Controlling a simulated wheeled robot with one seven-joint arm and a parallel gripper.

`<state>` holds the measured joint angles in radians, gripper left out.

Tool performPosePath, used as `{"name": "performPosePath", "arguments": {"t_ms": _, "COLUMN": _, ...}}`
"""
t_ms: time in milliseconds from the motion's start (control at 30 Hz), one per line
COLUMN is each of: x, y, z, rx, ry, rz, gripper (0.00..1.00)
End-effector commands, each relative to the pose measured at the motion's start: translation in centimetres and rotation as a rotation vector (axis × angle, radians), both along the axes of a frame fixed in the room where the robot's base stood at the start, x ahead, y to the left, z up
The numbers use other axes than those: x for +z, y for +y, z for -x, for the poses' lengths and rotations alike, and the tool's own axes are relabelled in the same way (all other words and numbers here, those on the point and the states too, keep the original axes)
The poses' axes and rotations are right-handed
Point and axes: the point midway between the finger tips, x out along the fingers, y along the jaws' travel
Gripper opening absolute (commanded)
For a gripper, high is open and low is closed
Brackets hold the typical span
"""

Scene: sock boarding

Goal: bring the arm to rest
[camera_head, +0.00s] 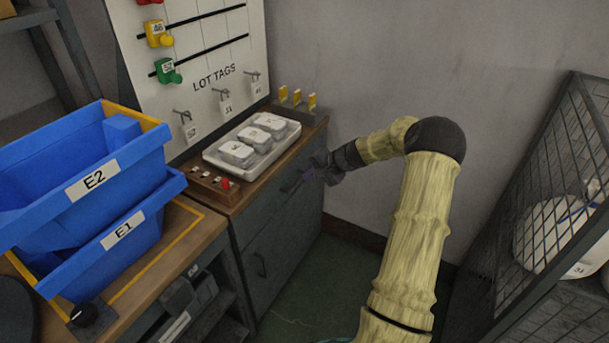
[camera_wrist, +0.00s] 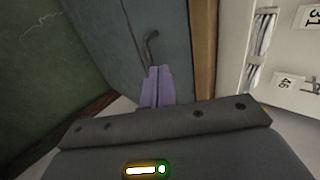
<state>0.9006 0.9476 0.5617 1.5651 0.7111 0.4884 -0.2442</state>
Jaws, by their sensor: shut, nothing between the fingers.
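My gripper (camera_head: 308,174) is shut and empty at the end of my yellow-sleeved arm. In the head view it hangs in front of the dark cabinet (camera_head: 283,218), near the right end of its wooden top. In the wrist view the two purple fingers (camera_wrist: 157,86) lie together with nothing visible between them. Behind them are the grey cabinet front and a dark curved handle (camera_wrist: 151,45). I cannot tell whether the fingertips touch the cabinet. The arm is bent at a dark elbow joint, to the right of the cabinet.
Blue bins E2 (camera_head: 138,164) and E1 (camera_head: 150,243) are stacked at left. A wire mesh cage (camera_head: 515,190) stands at right. Green floor lies between.

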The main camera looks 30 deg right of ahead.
Motion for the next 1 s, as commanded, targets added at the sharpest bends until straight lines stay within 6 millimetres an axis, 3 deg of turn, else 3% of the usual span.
{"name": "performPosePath", "arguments": {"t_ms": 467, "x": 0.0, "y": 0.8, "z": -0.2, "rx": 0.013, "ry": 0.002, "rz": 0.003, "gripper": 0.0}}
{"name": "performPosePath", "arguments": {"t_ms": 567, "x": 0.1, "y": 1.8, "z": 0.2, "rx": 0.04, "ry": 0.014, "rz": 0.024, "gripper": 0.0}}
{"name": "performPosePath", "arguments": {"t_ms": 767, "x": 0.9, "y": 7.6, "z": 3.1, "rx": 0.197, "ry": 0.089, "rz": 0.168, "gripper": 0.0}}
{"name": "performPosePath", "arguments": {"t_ms": 1000, "x": 2.8, "y": 14.2, "z": 10.1, "rx": 0.424, "ry": 0.182, "rz": 0.411, "gripper": 0.0}}
